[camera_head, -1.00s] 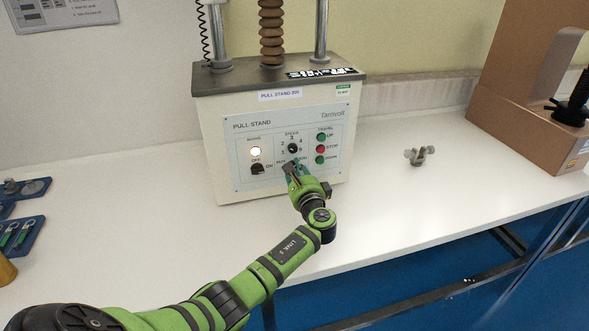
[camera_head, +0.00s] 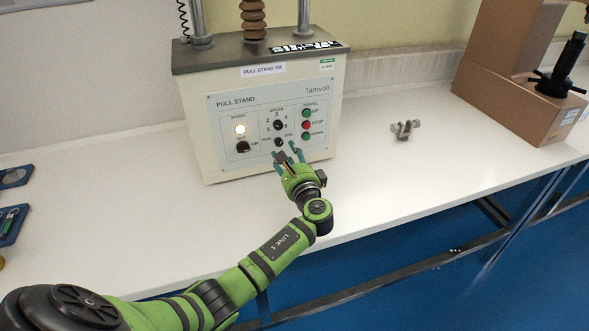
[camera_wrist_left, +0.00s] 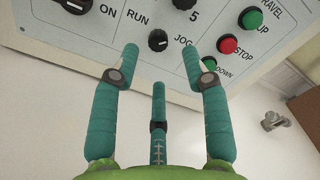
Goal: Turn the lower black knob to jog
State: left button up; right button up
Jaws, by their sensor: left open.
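The pull stand (camera_head: 262,113) is a cream box with a grey control panel. Its lower black knob (camera_head: 278,141) sits below the speed knob (camera_head: 278,125), between the RUN and JOG labels. In the left wrist view, the lower black knob (camera_wrist_left: 158,40) shows beyond the fingers with nothing around it. Which label its pointer faces is too small to tell surely. My left gripper (camera_head: 290,154) is open and empty, just in front of and below the knob. Its teal fingers are spread, apart from the knob. My right gripper is not in view.
The mains switch (camera_head: 243,147) is left of the knob. Green UP (camera_head: 306,113), red STOP (camera_head: 306,125) and green DOWN (camera_head: 306,136) buttons are close on the right. A small metal clamp (camera_head: 405,130) lies on the white bench. The bench front is mostly clear.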

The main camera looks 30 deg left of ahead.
pick_arm(q)
jog(key=v, duration=0.7)
jog(key=shift+d, duration=0.15)
jog(key=shift+s, duration=0.1)
